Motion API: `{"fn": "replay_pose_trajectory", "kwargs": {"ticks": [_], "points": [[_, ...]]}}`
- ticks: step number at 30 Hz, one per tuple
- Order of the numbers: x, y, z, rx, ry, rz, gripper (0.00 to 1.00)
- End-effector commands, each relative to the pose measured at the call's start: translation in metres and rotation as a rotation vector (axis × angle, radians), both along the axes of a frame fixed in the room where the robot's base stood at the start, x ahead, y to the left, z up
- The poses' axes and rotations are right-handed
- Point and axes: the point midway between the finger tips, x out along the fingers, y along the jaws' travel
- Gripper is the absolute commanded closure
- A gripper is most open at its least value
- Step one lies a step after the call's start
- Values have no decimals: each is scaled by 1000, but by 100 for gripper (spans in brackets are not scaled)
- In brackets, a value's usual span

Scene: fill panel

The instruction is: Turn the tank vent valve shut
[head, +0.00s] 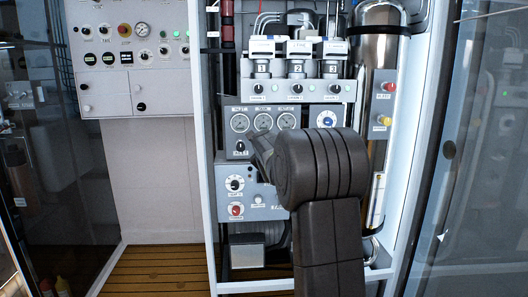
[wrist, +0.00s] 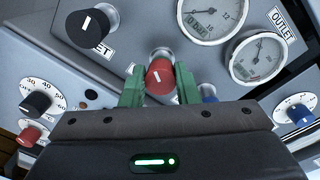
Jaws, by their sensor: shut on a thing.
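A red knob (wrist: 160,76) with a white pointer line stands out from the grey panel in the wrist view. I take it for the tank vent valve, but no label for it is readable. My gripper (wrist: 160,80) has one green finger on each side of the knob and is shut on it. The white line runs nearly along the fingers, slightly tilted. In the head view my dark arm covers the knob and most of my gripper.
A black knob (wrist: 92,28) and gauges (wrist: 258,58) sit just beyond the fingers. A blue knob (wrist: 208,93) is close to the right finger. Dials (head: 235,183) and a lower red knob (head: 236,210) are left of my arm. A white frame post (head: 203,150) borders the panel.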

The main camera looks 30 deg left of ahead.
Motion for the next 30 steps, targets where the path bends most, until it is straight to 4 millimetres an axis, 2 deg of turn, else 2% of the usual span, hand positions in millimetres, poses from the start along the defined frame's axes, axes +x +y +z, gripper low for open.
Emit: {"fn": "replay_pose_trajectory", "kwargs": {"ticks": [18, 30], "points": [[1, -2, -3, 496, 307, -2, 95], [1, -2, -3, 758, 469, -2, 95]]}}
